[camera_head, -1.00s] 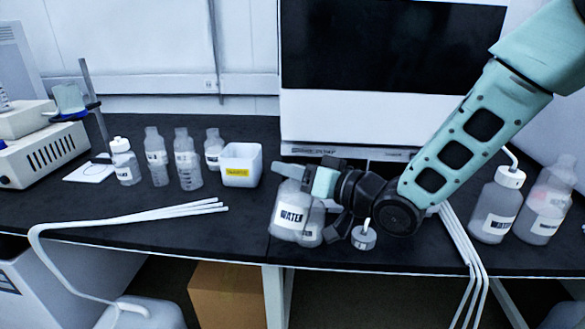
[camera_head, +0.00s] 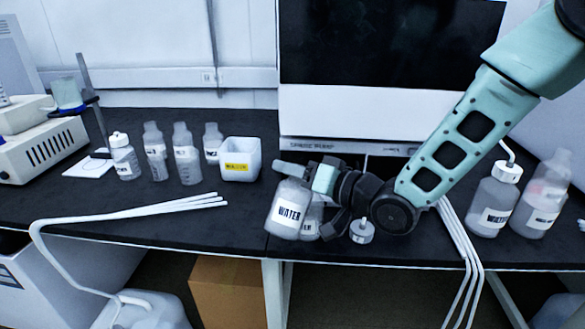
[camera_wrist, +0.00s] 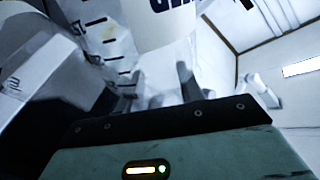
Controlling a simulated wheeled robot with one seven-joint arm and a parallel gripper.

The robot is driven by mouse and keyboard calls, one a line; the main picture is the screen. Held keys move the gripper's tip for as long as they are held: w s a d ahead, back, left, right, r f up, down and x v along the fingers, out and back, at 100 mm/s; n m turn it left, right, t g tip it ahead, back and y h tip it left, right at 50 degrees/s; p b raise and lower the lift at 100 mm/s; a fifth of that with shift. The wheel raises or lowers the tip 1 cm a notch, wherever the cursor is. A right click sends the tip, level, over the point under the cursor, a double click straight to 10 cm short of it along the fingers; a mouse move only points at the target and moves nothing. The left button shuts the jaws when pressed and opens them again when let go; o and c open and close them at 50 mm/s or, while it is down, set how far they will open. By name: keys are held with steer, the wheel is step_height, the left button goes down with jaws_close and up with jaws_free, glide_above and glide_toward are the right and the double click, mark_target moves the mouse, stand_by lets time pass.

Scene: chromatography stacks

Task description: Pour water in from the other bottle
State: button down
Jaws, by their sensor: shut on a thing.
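In the head view, a translucent bottle labelled WATER (camera_head: 288,208) is in my gripper (camera_head: 300,172), gripped near its top and tilted, just over the front of the black bench. A second labelled bottle (camera_head: 312,222) stands close behind and right of it, mostly hidden by the held bottle and my arm. I cannot tell whether the two touch or whether water flows. A white cap (camera_head: 362,231) lies on the bench right of them. In the wrist view, pale translucent bottle walls with graduation marks (camera_wrist: 105,40) fill the area ahead of my fingers.
Several small bottles (camera_head: 187,155) and a white bin with a yellow label (camera_head: 240,160) stand at left. A capped wash bottle (camera_head: 495,200) and another bottle (camera_head: 543,200) stand at right. White tubes (camera_head: 150,214) cross the front edge. A large white instrument (camera_head: 360,120) is behind.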

steer(key=shift+f+m+p, duration=0.1)
steer(key=shift+m+p, duration=0.4)
steer(key=shift+w+m+p, duration=0.15)
steer(key=shift+m+p, duration=0.85)
steer(key=shift+p, duration=0.15)
steer(key=shift+d+m+p, duration=0.1)
steer(key=shift+m+p, duration=0.4)
steer(key=shift+m, duration=0.2)
stand_by(0.6)
steer(key=shift+w+m+p, duration=0.15)
steer(key=shift+m+p, duration=0.55)
steer(key=shift+p, duration=0.1)
steer(key=shift+d, duration=0.1)
steer(key=shift+m+g+p, duration=0.3)
